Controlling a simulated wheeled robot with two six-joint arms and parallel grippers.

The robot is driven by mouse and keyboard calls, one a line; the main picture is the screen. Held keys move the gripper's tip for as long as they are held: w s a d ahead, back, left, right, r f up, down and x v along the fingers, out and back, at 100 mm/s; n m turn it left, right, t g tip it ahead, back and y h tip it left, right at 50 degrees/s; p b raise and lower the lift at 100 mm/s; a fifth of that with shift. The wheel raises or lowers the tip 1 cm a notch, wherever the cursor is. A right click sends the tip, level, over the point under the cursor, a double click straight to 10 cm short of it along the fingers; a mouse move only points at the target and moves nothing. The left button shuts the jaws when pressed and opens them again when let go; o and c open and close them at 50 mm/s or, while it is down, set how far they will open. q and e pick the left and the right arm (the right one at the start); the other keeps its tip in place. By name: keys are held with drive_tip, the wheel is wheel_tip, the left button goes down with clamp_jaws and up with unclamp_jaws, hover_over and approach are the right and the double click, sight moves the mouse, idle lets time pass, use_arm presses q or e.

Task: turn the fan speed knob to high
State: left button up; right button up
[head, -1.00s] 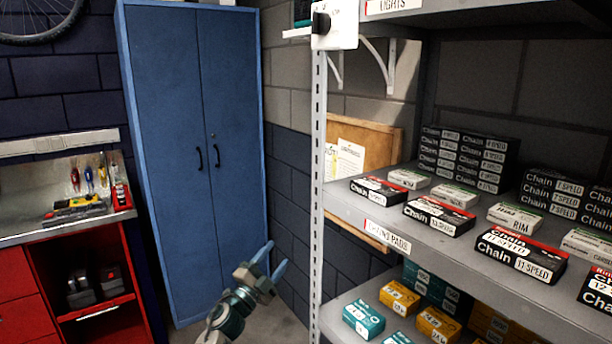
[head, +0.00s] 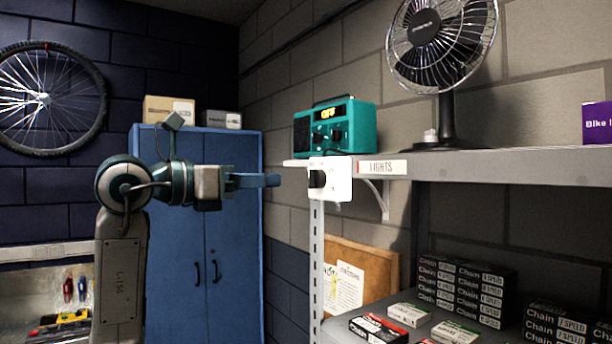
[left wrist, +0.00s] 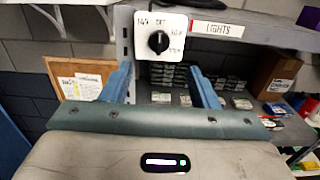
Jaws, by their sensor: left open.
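The black fan speed knob (head: 317,179) sits on a white plate (head: 340,181) at the front corner of the upper shelf. In the left wrist view the knob (left wrist: 158,41) shows face on, with small labels around it on the plate (left wrist: 183,24); OFF is at the top, and the knob's exact pointing is too small to tell. My left gripper (head: 272,180) is level with the knob, to its left and apart from it. Its blue fingers are open and empty, and the knob shows between and beyond them in the wrist view (left wrist: 160,70). A fan (head: 440,45) stands on the shelf. My right gripper is out of view.
A teal radio (head: 335,128) stands on the shelf just above the plate. The shelf edge carries a LIGHTS label (head: 382,168). Boxes fill the lower shelf (head: 400,335). A blue cabinet (head: 240,240) stands behind my left arm. The space between gripper and knob is clear.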

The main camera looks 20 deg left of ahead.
sight(309, 180)
use_arm(q)
drive_tip(key=p+x, duration=0.4)
drive_tip(key=x, duration=0.5)
drive_tip(key=shift+w+d+r, duration=0.1)
drive_tip(key=shift+w+d, duration=0.1)
drive_tip(key=shift+w, duration=0.05)
drive_tip(key=shift+w+d+p, duration=0.2)
drive_tip(key=shift+w+p, duration=0.15)
drive_tip(key=shift+w, duration=0.1)
drive_tip(key=c, duration=1)
